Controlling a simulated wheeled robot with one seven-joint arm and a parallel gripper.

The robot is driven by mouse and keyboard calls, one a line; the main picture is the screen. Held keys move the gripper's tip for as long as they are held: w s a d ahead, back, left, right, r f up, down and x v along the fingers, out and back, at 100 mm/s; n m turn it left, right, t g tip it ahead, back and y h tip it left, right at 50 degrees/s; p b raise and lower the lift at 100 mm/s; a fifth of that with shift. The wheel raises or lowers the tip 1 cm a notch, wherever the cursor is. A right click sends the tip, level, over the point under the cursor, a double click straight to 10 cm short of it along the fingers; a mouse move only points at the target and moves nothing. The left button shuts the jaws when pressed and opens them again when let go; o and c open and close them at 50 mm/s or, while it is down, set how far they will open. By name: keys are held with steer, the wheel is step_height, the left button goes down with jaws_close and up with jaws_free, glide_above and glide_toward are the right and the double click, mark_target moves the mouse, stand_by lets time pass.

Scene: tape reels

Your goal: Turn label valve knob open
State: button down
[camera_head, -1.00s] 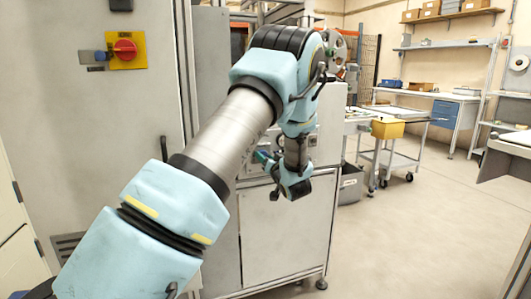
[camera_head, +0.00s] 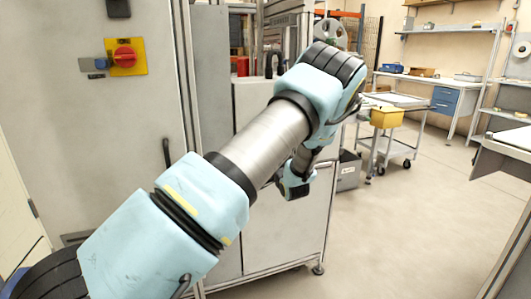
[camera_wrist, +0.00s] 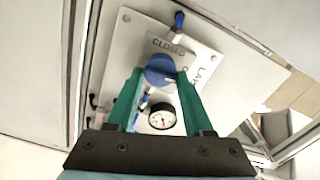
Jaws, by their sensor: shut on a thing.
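The round blue knob (camera_wrist: 159,66) sits on a pale panel plate (camera_wrist: 208,62) in the wrist view. The plate has the word "CLOSED" above the knob and a partly hidden "LAB…" lettering on the right. My gripper (camera_wrist: 160,74) has its two green fingers on either side of the knob and is shut on it. The knob's lower part is partly hidden between the fingers. In the head view my arm covers the knob and panel, and the fingers cannot be made out.
A round pressure gauge (camera_wrist: 162,116) sits below the knob, between the fingers. Blue fittings (camera_wrist: 179,20) and pipes are close by. In the head view, a grey cabinet with a red switch (camera_head: 124,57) stands left.

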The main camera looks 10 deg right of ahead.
steer(key=shift+m, duration=0.6)
steer(key=shift+f, duration=0.1)
steer(key=shift+c, duration=1.5)
jaws_free()
steer(key=s+d+b, duration=0.1)
steer(key=s, duration=0.9)
steer(key=shift+s+d, duration=0.2)
steer(key=shift+s, duration=0.15)
